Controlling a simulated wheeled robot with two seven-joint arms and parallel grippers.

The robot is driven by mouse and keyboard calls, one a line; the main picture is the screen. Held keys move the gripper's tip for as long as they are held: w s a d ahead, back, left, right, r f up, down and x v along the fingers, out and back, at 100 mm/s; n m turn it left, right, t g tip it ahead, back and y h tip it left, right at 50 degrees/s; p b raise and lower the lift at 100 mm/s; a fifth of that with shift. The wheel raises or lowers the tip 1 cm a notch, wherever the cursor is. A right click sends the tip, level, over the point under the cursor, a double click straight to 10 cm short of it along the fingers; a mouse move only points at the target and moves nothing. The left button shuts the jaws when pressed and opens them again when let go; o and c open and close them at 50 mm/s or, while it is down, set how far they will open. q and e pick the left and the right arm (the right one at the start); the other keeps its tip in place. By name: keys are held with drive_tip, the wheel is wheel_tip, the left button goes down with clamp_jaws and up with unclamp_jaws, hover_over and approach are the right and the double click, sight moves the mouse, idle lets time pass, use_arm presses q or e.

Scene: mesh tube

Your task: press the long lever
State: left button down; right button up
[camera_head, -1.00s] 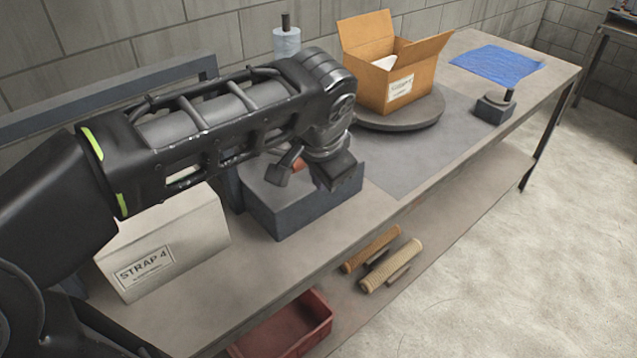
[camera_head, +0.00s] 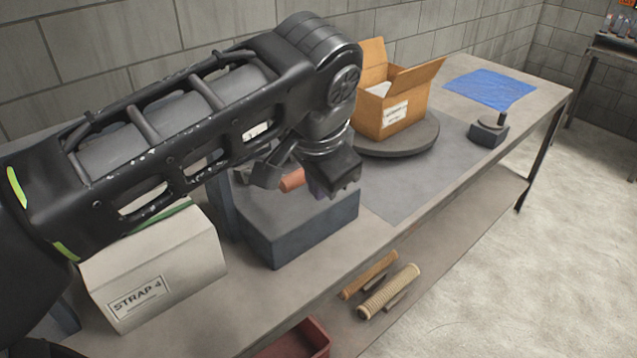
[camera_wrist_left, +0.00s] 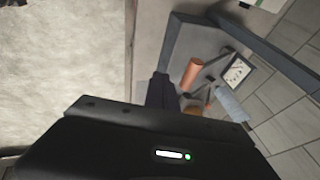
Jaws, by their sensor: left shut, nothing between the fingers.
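An orange-red cylindrical grip (camera_head: 292,180), which looks like the end of the long lever, shows above the dark grey block-shaped machine (camera_head: 303,235) on the bench. My left arm hides most of the lever behind the grip. My left gripper (camera_head: 319,188) is shut and empty, pointing down over the machine, close to the grip on its right in the head view. In the left wrist view the shut fingers (camera_wrist_left: 160,92) lie just left of the orange grip (camera_wrist_left: 191,74); I cannot tell whether they touch. My right gripper is not in view.
A white box labelled STRAP 4 (camera_head: 150,265) stands left of the machine. An open cardboard box (camera_head: 395,112) sits on a round turntable (camera_head: 405,147). A blue mesh sheet (camera_head: 490,88) and small dark weight (camera_head: 488,133) lie farther right.

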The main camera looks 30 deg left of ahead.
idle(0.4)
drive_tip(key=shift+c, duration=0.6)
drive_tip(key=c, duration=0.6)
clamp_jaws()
use_arm(q)
drive_tip(key=w+d+f+g+h, duration=0.15)
drive_tip(key=d+f, duration=0.35)
drive_tip(key=f, duration=0.6)
drive_tip(key=w+d+f+g+h, duration=0.1)
drive_tip(key=w+d+f+h, duration=0.2)
drive_tip(key=f, duration=0.8)
drive_tip(key=w+d+f+g+h, duration=0.1)
drive_tip(key=w+d+f, duration=0.2)
drive_tip(key=d+f, duration=0.55)
drive_tip(key=s+f+n, duration=0.3)
drive_tip(key=s+f, duration=0.5)
drive_tip(key=f, duration=0.4)
drive_tip(key=s+d+f+n+h, duration=0.1)
drive_tip(key=s+f+n, duration=0.1)
drive_tip(key=s+f, duration=0.7)
wheel_tip(320, 180, down, 4)
drive_tip(key=shift+s+d+f+n, duration=0.1)
drive_tip(key=shift+s+d+n, duration=0.2)
drive_tip(key=shift+n, duration=0.1)
